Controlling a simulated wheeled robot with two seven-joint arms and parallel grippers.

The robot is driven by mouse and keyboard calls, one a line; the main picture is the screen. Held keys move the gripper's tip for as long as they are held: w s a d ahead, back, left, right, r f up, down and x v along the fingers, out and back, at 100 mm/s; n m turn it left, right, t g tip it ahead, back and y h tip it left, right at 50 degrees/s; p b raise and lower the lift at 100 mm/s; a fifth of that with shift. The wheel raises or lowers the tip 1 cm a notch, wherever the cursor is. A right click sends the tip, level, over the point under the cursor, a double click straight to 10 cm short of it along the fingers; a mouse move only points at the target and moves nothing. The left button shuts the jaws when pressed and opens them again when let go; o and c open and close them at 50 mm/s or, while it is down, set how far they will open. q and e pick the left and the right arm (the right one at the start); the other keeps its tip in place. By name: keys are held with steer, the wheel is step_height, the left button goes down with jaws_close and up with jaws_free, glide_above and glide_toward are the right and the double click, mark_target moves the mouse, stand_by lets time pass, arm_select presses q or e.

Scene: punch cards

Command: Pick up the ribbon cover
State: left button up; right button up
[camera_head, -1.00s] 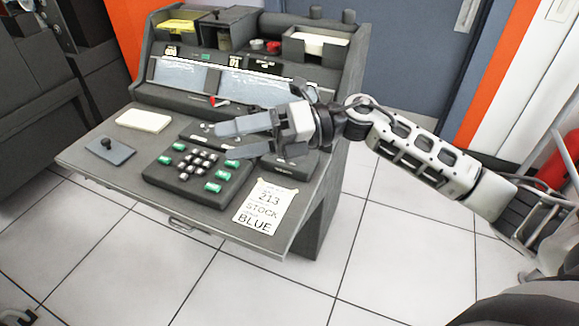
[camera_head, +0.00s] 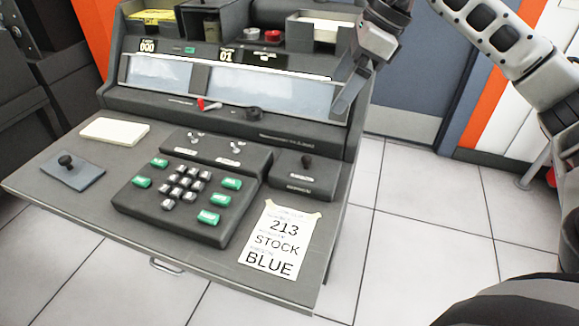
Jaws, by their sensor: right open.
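A flat blue-grey plate with a black knob (camera_head: 73,172) lies at the left of the desk top. A small dark block with a black knob (camera_head: 302,176) sits right of the keypad. No label marks either as the ribbon cover, so I cannot tell for sure which it is. My right gripper (camera_head: 351,84) is at the upper right, in front of the right end of the punch machine's raised panel. It points down, open and empty, and is apart from both knobbed pieces. My left gripper is out of view.
A keypad (camera_head: 187,198) fills the desk's middle. A pale card stack (camera_head: 114,131) lies at the left, and a paper reading "213 STOCK BLUE" (camera_head: 273,242) at the front right. Trays (camera_head: 318,30) top the console. Tiled floor (camera_head: 425,235) is free to the right.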

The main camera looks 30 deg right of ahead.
mark_target(308, 156)
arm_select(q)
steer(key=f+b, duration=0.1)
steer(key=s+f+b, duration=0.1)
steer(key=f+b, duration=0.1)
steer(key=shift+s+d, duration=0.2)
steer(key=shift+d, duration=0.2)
arm_select(e)
steer(key=f, duration=0.3)
steer(key=shift+s+d+f, duration=0.1)
steer(key=shift+s+f, duration=0.25)
steer(key=shift+s, duration=0.05)
